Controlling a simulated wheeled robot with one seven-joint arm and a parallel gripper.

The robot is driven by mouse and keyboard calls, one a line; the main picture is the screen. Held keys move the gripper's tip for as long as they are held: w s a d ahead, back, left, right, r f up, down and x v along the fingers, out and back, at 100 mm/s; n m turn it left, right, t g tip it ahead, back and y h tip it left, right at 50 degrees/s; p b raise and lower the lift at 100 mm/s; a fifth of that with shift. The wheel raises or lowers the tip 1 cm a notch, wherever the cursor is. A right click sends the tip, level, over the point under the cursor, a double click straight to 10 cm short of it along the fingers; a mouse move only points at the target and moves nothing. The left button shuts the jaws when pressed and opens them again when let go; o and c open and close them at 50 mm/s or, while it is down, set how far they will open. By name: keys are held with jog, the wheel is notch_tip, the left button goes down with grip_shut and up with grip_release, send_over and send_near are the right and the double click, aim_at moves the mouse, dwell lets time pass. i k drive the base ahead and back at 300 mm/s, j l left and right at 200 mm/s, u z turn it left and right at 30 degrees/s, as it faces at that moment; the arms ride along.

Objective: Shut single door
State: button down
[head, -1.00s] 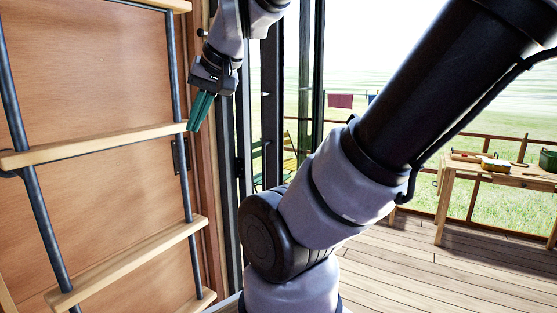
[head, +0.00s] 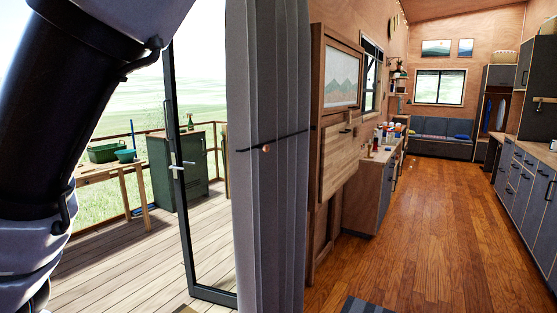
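The single door (head: 169,100) is a tall glass panel in a thin dark frame. It stands open, swung out over the wooden deck, with its far side hidden behind the grey curtain. Its lever handle (head: 182,164) sits on the left upright of the frame, about mid-height. The open doorway lies to the left of the door's free edge, with the deck showing through. My gripper is out of view; only a part of my arm shows at the left, in front of the doorway.
A grey curtain (head: 268,200) hangs close in the middle. Outside are a green cabinet (head: 160,172) and a wooden table (head: 92,172) with a green tub. Indoors, the wooden floor (head: 420,225) is open between a side cabinet (head: 366,200) and grey kitchen cabinets (head: 520,185).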

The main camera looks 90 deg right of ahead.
aim_at(225, 298)
jog(key=l+z, duration=0.1)
jog(key=z, duration=2.6)
jog(key=i+j+z, duration=0.25)
jog(key=i+j, duration=0.2)
jog(key=i+j+z, duration=0.15)
jog(key=j, duration=0.3)
jog(key=i+j+z, duration=0.3)
jog(key=j, duration=0.4)
jog(key=i+j+z, duration=0.1)
jog(key=i+j, duration=0.2)
jog(key=j, duration=0.1)
